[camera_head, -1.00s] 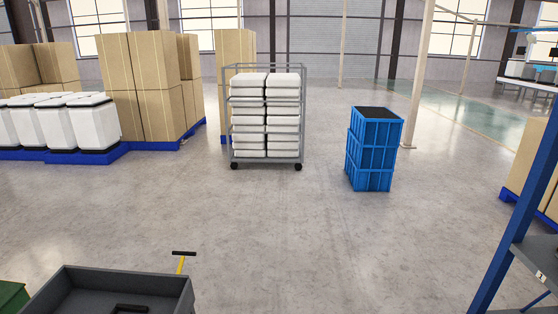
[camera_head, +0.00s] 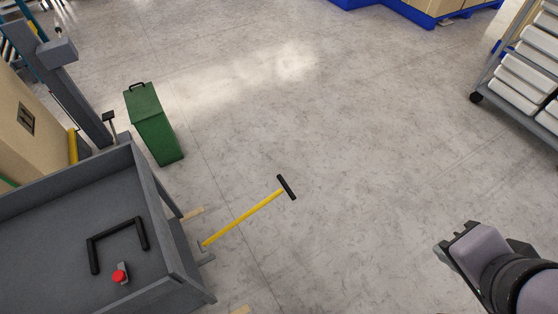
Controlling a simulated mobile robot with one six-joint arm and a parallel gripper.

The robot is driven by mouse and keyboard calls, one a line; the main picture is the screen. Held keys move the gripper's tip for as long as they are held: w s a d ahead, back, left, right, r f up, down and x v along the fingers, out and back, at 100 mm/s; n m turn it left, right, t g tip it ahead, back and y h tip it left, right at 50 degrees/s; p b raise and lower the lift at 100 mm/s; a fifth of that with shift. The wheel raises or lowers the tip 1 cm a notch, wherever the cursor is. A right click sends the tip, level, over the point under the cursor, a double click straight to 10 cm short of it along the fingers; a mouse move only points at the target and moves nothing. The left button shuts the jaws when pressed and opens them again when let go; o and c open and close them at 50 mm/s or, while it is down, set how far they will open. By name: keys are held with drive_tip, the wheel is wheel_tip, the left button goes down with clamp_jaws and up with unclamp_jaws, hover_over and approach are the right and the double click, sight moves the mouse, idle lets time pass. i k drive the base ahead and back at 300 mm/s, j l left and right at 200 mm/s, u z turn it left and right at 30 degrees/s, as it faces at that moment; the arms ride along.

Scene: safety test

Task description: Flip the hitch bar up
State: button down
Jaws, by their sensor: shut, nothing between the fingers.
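The hitch bar (camera_head: 243,218) is a yellow rod with a black crosspiece at its far end. It slopes out from the low front of a grey cart (camera_head: 172,238) toward the upper right, over bare floor. Its near end meets a small grey bracket (camera_head: 204,252) at the cart's end. My gripper (camera_head: 455,248) is at the lower right, shut and empty, well to the right of the bar and apart from it.
In the cart lie a black U-shaped handle (camera_head: 119,236) and a red button (camera_head: 119,276). A green bin (camera_head: 153,124) stands behind the cart. A wheeled rack with white boxes (camera_head: 519,82) is at the upper right. The floor between bar and gripper is clear.

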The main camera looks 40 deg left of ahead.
sight(201, 245)
drive_tip(key=i+j+u, duration=0.2)
drive_tip(key=i+u, duration=0.15)
drive_tip(key=i, duration=0.15)
drive_tip(key=i+j+u, duration=0.1)
drive_tip(key=i+u, duration=0.3)
drive_tip(key=i+l+u, duration=0.15)
drive_tip(key=i+u, duration=0.2)
drive_tip(key=i, duration=0.25)
